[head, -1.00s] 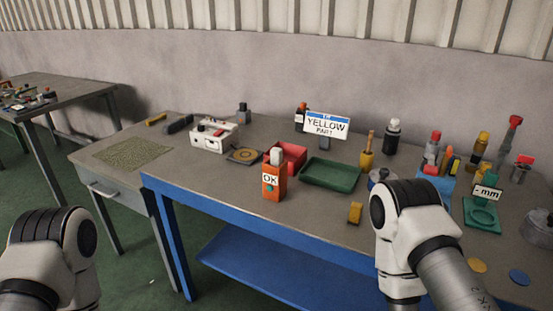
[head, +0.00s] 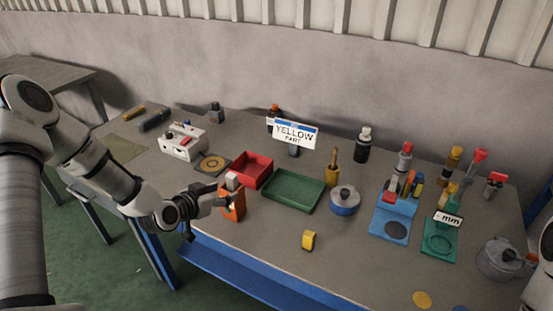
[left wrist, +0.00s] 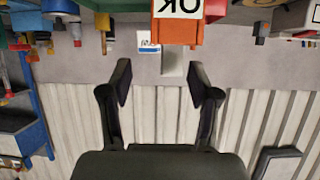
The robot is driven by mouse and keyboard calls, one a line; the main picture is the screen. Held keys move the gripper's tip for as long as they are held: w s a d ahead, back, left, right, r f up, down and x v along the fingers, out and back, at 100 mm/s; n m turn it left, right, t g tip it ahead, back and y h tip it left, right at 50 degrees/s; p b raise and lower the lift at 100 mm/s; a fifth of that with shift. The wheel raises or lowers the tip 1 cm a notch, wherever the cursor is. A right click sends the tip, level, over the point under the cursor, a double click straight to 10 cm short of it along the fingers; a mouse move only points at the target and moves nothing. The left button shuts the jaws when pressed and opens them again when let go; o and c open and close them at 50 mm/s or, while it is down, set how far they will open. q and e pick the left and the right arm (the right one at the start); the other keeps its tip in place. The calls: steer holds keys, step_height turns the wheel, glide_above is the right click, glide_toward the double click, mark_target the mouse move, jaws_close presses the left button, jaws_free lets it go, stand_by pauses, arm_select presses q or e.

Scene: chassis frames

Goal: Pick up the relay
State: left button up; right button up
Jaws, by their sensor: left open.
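An orange upright block with a grey top and an OK label (head: 236,207) stands near the front edge of the bench, left of the green tray. I cannot tell for certain that this is the relay. In the left wrist view the orange block (left wrist: 178,33) shows upside down at the top, just beyond the fingertips. My left gripper (head: 227,199) is open and close beside the block, reaching from the left and partly covering it. Its two empty fingers also show in the left wrist view (left wrist: 160,75). My right gripper is out of view.
A red bin (head: 252,170) and a green tray (head: 293,190) stand just behind. A yellow block (head: 308,240) lies to the right, near a blue-based pot (head: 345,201). A white box (head: 185,143) is at left. The bench front around the yellow block is clear.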

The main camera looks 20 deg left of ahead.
mark_target(230, 176)
arm_select(q)
steer(key=w, duration=0.2)
steer(key=w+p, duration=0.1)
steer(key=w, duration=0.3)
steer(key=shift+w+a+r, duration=0.25)
steer(key=shift+w+a, duration=0.1)
steer(key=shift+w+f, duration=0.1)
steer(key=shift+w, duration=0.05)
steer(key=shift+a+t, duration=0.15)
steer(key=shift+t, duration=0.15)
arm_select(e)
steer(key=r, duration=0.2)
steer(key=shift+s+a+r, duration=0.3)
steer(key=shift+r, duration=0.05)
arm_select(q)
jaws_close()
